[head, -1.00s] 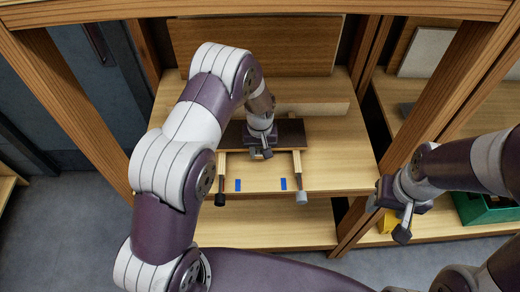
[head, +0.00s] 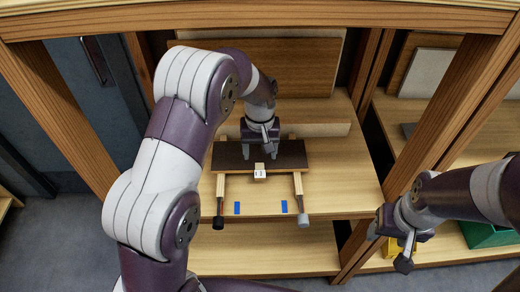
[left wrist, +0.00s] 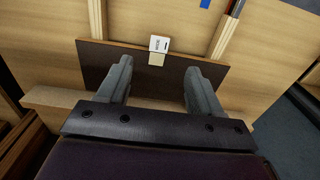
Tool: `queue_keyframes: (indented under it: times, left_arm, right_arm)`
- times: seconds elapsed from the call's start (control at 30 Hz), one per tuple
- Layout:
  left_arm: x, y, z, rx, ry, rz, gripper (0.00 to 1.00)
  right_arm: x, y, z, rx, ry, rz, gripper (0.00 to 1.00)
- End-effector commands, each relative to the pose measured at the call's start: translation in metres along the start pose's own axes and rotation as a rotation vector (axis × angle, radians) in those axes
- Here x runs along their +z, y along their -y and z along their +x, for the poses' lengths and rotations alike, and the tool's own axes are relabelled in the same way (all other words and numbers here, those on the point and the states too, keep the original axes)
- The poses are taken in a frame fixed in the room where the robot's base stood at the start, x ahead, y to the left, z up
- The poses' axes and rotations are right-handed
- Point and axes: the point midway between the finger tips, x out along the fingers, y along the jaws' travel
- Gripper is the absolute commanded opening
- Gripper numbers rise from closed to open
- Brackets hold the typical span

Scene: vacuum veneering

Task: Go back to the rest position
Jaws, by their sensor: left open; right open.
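My left gripper (head: 262,152) is open and empty above a dark board (head: 229,155) on the wooden shelf. In the left wrist view its two fingers (left wrist: 158,68) stand wide apart over the board (left wrist: 165,76). A small pale block with a printed white label (head: 260,174) lies at the board's near edge, apart from the fingers; it also shows in the left wrist view (left wrist: 157,58). My right gripper (head: 390,246) is open and empty at the right, in front of a wooden post.
Blue marks (head: 237,208) lie on the shelf (head: 340,192). Upright boards (head: 290,75) stand behind. Wooden posts (head: 440,120) frame the bay. A green bin (head: 488,235) sits at lower right.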

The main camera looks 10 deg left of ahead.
Motion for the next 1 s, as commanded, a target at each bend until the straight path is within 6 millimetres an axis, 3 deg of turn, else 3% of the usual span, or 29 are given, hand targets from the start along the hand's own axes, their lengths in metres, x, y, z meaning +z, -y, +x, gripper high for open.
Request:
queue_keyframes:
  times: [0.2,0.6,0.73,1.0]
  left_arm:
    - [0.000,0.000,-0.023,0.000,0.000,0.000,0.65]
    - [-0.004,-0.002,-0.022,0.009,-0.022,0.052,0.65]
    - [0.037,0.018,-0.004,0.007,-0.016,0.192,0.65]
    - [0.153,0.082,-0.009,0.015,-0.071,0.334,0.65]
  right_arm:
    - [0.001,0.000,0.006,0.000,0.000,0.000,0.59]
    - [0.001,0.000,0.005,0.000,0.000,0.000,0.59]
    - [0.001,0.000,0.008,0.000,0.000,0.000,0.59]
    - [0.003,0.000,0.022,0.000,0.000,0.000,0.59]
